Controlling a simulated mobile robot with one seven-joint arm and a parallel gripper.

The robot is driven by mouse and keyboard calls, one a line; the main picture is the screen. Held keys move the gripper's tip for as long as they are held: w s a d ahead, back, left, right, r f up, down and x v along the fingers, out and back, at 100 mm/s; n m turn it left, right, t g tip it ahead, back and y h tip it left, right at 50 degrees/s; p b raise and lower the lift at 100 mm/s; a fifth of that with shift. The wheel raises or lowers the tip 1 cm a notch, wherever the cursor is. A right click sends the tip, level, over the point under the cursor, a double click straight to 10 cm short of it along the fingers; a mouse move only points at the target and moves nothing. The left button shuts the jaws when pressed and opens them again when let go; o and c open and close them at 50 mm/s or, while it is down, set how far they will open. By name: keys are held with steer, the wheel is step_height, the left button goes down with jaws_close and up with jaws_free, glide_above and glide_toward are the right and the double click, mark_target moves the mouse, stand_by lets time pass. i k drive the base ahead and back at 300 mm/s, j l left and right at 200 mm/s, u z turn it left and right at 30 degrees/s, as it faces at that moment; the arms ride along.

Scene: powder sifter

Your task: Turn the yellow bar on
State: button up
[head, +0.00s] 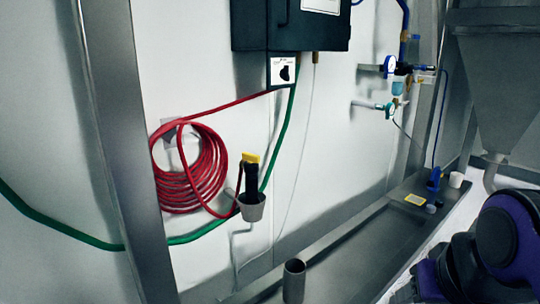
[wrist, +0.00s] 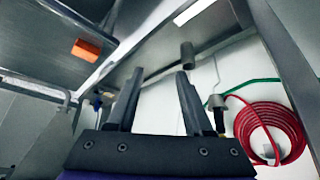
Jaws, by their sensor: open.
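No thing is plainly a yellow bar. A small yellow-topped black handle (head: 251,160) stands in a grey cup (head: 251,207) on the wall. A flat yellow-framed piece (head: 415,199) lies on the metal ledge at right. In the wrist view an orange block (wrist: 87,49) is on a grey metal surface at upper left; I cannot tell whether it is the bar. My gripper (wrist: 158,72) is open and empty, its two dark fingers apart, touching nothing visible. In the head view only my purple and black arm shows at lower right; the fingers cannot be made out.
A coiled red hose (head: 190,170) hangs on the wall under a dark box with a black switch (head: 284,73). Valves and gauges (head: 392,68) stick out at upper right. A grey hopper (head: 498,85) stands far right. A short grey pipe (head: 294,280) rises at the front.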

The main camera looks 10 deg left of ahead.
mark_target(251, 158)
steer(key=l+u, duration=0.15)
steer(key=u, duration=0.35)
steer(key=i+l+u, duration=0.1)
steer(key=u, duration=0.35)
